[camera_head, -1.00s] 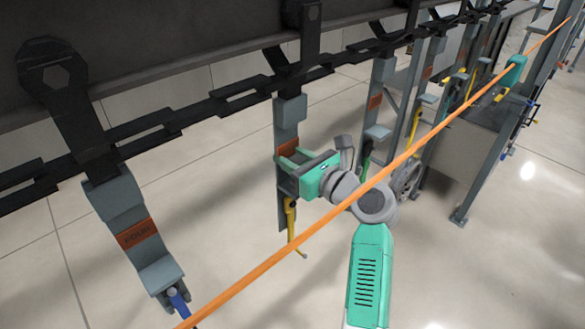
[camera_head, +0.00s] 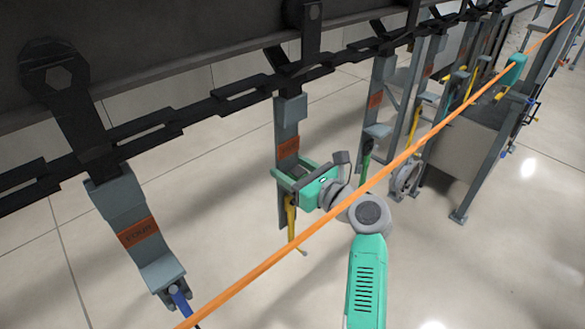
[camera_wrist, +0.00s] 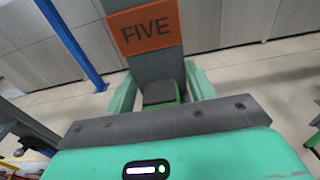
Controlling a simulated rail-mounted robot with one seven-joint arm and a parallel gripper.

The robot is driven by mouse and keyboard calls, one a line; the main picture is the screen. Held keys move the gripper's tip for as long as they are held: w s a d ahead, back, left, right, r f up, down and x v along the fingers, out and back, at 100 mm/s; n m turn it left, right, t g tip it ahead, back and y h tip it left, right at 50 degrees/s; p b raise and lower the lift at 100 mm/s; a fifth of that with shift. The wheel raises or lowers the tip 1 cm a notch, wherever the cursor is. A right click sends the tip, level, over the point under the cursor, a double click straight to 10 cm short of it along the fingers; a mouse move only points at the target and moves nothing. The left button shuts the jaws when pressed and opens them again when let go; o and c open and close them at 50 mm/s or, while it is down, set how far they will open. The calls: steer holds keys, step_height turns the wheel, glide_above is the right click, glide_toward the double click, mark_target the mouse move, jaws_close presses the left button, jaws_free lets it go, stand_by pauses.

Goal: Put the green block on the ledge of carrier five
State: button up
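Carrier five shows its orange "FIVE" plate (camera_wrist: 143,29) in the wrist view, and the same grey carrier (camera_head: 288,125) hangs from the chain in the head view. My gripper (camera_wrist: 160,92) is at the carrier just below that plate, one mint finger on each side. Between the fingers is a dark grey square surface with bright green (camera_wrist: 180,93) at its right and lower edge. I cannot tell how much of this is the ledge or the green block, nor whether the fingers touch it. My gripper (camera_head: 287,181) hides the ledge in the head view.
Carrier four (camera_head: 140,238) hangs at the left with a blue handle. Another carrier (camera_head: 376,105) with a dark green handle hangs to the right. A yellow handle (camera_head: 291,220) hangs below my gripper. An orange bar (camera_head: 260,272) crosses diagonally in front. The floor below is clear.

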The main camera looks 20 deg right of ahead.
steer(key=shift+r, duration=0.2)
steer(key=v, duration=1.2)
steer(key=shift+b, duration=0.45)
